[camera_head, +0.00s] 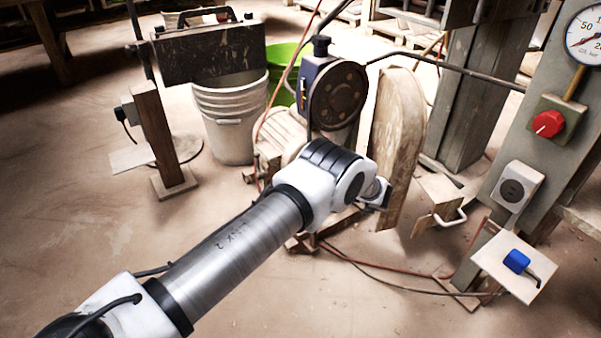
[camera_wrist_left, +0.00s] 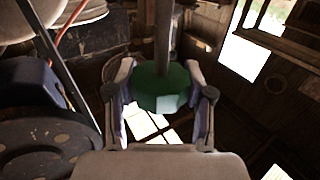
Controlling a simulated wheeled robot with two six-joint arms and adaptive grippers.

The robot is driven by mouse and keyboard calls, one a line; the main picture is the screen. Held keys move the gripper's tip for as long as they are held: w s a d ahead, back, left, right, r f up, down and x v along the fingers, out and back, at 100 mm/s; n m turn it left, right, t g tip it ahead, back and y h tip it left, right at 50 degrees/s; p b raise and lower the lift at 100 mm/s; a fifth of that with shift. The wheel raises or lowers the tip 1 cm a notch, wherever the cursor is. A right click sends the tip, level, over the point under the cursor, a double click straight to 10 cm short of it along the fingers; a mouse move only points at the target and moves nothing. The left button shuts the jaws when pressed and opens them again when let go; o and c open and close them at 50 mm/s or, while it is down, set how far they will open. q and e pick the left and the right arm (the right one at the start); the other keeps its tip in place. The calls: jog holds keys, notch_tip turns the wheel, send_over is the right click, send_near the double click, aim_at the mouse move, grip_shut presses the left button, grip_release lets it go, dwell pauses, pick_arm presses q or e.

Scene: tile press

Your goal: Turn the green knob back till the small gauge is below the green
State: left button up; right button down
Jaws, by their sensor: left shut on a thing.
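The green knob (camera_wrist_left: 162,88) is at the middle of the left wrist view, below a grey vertical rod. My left gripper (camera_wrist_left: 162,100) has one finger on each side of the knob and is shut on it. In the head view my left arm reaches to the pump, and the knob is hidden there. A large round gauge (camera_head: 588,36) is cut off at the upper right of the head view. I cannot make out a small gauge in either view. My right gripper is in neither view.
A dark pump wheel (camera_head: 338,97) and a tan rounded guard (camera_head: 399,140) stand close to my left wrist. A red knob (camera_head: 549,123) and a grey socket (camera_head: 516,186) are on the post at right. A blue switch (camera_head: 517,261) sits below. Hoses cross the floor.

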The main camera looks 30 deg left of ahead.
pick_arm(q)
jog(key=o, duration=1.2)
jog(key=d, duration=0.5)
jog(key=w+d, duration=0.1)
jog(key=d, duration=0.1)
jog(key=shift+d, duration=0.15)
